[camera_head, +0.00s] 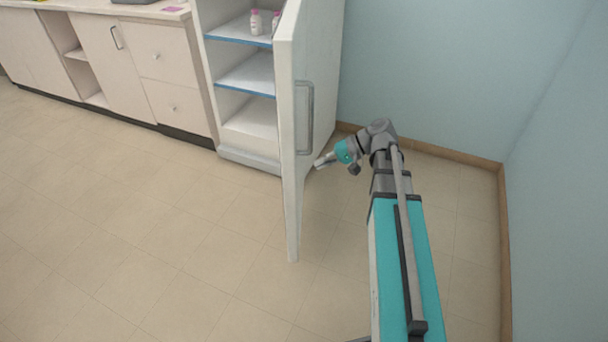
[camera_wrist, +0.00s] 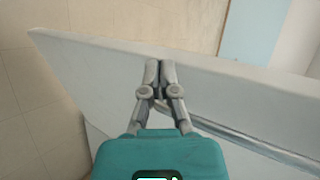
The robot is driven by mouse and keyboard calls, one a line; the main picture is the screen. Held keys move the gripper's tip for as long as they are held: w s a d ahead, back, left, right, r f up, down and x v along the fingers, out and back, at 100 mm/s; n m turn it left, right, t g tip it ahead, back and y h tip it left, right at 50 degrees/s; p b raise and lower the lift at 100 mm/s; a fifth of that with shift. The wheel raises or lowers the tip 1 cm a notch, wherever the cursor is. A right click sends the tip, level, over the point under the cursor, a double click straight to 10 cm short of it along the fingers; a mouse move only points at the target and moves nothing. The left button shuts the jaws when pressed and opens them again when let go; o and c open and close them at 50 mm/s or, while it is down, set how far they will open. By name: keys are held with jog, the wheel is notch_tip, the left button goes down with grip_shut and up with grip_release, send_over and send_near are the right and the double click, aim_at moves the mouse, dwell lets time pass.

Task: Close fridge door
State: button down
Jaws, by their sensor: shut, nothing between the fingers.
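The fridge (camera_head: 324,70) stands at the back with its white door (camera_head: 289,150) wide open, swung out toward me. Its shelves show on the left of the door. The grey handle (camera_head: 304,118) is on the door's right, outer face. My gripper (camera_head: 318,163) is shut and empty, at the outer side of the door near its lower part. In the wrist view the closed fingertips (camera_wrist: 160,66) are at the door's outer face (camera_wrist: 90,75), close to an edge; I cannot tell if they touch. The handle (camera_wrist: 265,147) also shows there at the lower right.
Small bottles with pink caps (camera_head: 256,22) stand on the upper fridge shelf. Wooden cabinets with a counter (camera_head: 125,60) line the left. The tiled floor (camera_head: 150,220) left of the door is clear. A blue wall (camera_head: 560,120) bounds the right.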

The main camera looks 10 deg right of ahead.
jog(key=w+d+f+t+y+b, duration=0.3)
jog(key=d+f+y+b, duration=0.2)
jog(key=d+b, duration=0.5)
jog(key=b, duration=0.2)
jog(key=shift+y+b, duration=0.4)
jog(key=shift+a, duration=0.15)
jog(key=x, duration=1.4)
jog(key=shift+w, duration=0.1)
